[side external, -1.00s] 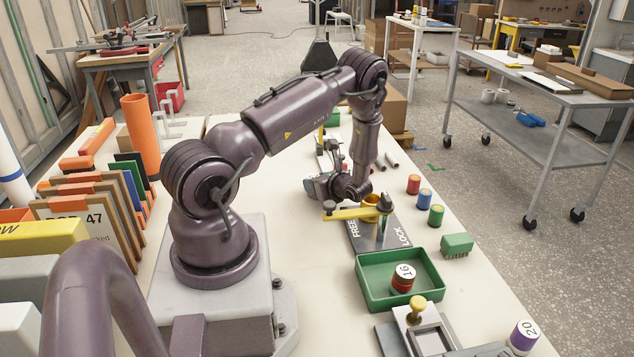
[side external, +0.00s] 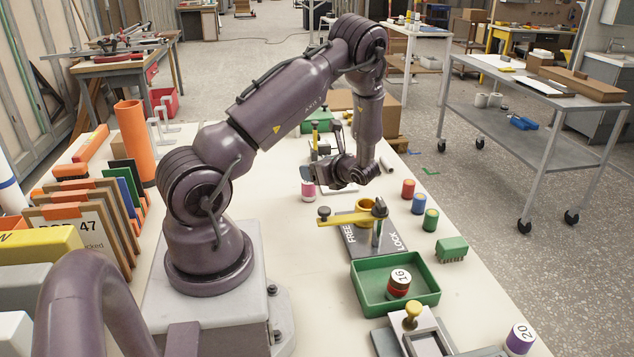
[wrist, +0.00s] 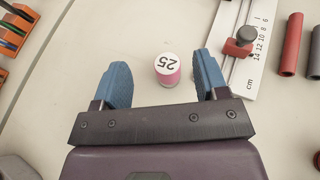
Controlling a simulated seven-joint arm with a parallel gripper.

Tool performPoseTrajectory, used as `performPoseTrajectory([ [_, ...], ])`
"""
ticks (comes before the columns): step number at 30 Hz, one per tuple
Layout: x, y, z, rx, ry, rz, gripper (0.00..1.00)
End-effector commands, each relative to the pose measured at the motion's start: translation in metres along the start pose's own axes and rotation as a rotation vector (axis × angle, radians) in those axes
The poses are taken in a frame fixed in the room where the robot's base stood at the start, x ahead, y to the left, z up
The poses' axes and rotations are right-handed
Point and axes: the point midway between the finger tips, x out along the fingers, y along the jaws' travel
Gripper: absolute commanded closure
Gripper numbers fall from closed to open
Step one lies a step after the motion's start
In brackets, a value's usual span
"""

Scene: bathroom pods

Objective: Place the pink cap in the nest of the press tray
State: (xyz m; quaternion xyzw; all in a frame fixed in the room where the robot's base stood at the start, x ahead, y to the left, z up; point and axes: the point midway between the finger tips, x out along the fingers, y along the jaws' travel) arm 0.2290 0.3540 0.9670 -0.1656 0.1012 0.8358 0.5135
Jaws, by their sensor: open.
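The pink cap (side external: 308,189), a short pink cylinder with a white top, stands upright on the pale bench left of the lever plate. In the wrist view the pink cap (wrist: 168,72) reads "25" and lies between my two blue fingers, apart from both. My gripper (wrist: 163,68) is open and empty; in the side view my gripper (side external: 325,170) is just above and beside the cap. I cannot tell for sure which fixture is the press tray; a grey fixture (side external: 424,343) with a square recess and yellow knob is at the front, partly cut off.
A FREE/LOCK plate (side external: 358,240) carries a yellow lever (side external: 345,219) and a yellow ring. A green tray (side external: 368,292) holds a red cap marked 16. Red, blue and green cylinders stand to the right. A ruler (wrist: 236,75) with a red slider lies right of the cap.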

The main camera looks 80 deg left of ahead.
Motion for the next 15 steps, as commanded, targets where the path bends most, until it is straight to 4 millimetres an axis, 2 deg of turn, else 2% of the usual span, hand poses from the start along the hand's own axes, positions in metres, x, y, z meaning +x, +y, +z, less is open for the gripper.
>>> performPoseTrajectory([
  [5,-0.012,-0.001,0.015,-0.033,0.013,0.002,0.33],
  [8,-0.035,-0.002,0.029,-0.134,0.060,0.012,0.33],
  [11,-0.073,0.002,0.049,-0.297,0.148,0.033,0.33],
  [15,-0.135,0.017,0.073,-0.543,0.324,0.072,0.33],
])
